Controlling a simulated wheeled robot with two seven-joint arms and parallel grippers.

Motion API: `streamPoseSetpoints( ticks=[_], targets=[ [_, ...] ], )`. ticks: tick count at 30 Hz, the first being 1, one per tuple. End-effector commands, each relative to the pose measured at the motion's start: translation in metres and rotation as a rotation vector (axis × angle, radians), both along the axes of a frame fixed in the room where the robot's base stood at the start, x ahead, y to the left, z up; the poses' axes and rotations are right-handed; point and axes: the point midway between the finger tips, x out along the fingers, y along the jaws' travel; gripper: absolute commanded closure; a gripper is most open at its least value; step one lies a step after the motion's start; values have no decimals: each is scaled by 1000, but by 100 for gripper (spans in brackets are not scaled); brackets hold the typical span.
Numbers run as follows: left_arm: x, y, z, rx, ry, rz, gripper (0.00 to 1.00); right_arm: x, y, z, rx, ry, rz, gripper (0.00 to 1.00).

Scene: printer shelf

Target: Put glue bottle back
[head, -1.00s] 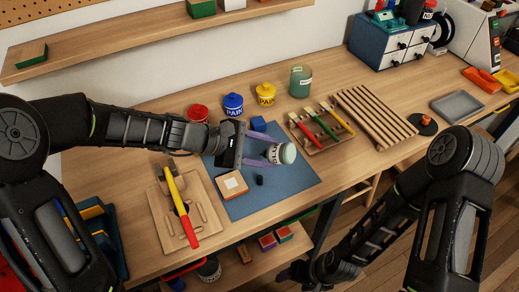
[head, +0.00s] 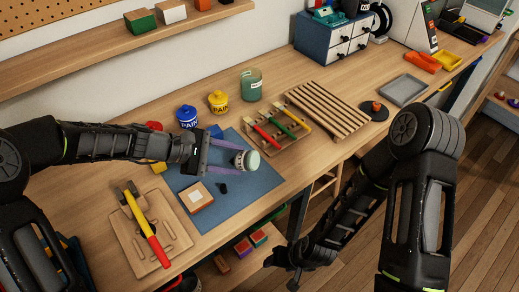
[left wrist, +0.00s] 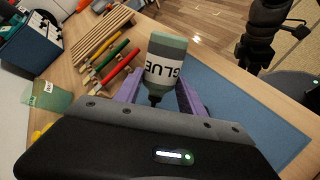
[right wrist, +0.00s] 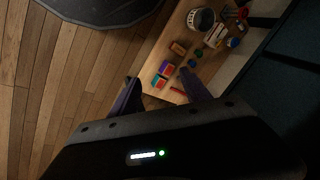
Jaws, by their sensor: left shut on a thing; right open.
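The glue bottle (left wrist: 166,62) is green with a white GLUE label. In the left wrist view it is between the purple fingers of my left gripper (left wrist: 160,95), which is shut on it. In the head view the bottle (head: 247,160) lies tilted on its side, held over the blue mat (head: 245,197) by my left gripper (head: 226,158). Whether it touches the mat I cannot tell. My right gripper (right wrist: 163,92) is open and empty, over the floor and lower shelf in the right wrist view.
A green jar (head: 251,85), yellow paint pot (head: 218,102) and blue paint pot (head: 187,117) stand along the back. A brush rack (head: 268,141) and slatted rack (head: 328,108) are right of the mat. A tool board (head: 120,230) lies left. A wooden block (head: 197,198) sits on the mat.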

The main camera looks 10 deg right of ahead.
Motion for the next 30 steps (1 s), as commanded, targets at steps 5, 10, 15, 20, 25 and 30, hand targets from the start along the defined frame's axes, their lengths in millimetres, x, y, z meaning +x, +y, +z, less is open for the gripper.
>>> streamPoseSetpoints(
  ticks=[5,10,15,20,25,30],
  targets=[
    [0,0,1,-1,0,0,78,69,-46,43,-121,-188,-149,45],
    [0,0,1,-1,0,0,78,121,-116,108,-307,-364,-333,45],
    [0,0,1,-1,0,0,78,136,-191,188,-509,-476,-551,45],
    [0,0,0,-1,0,0,78,192,-154,265,-220,-610,-711,45],
    [0,0,0,-1,0,0,78,229,-69,297,66,-581,-463,45],
    [0,0,1,-1,0,0,78,223,-5,321,218,-485,-156,45]
  ],
)
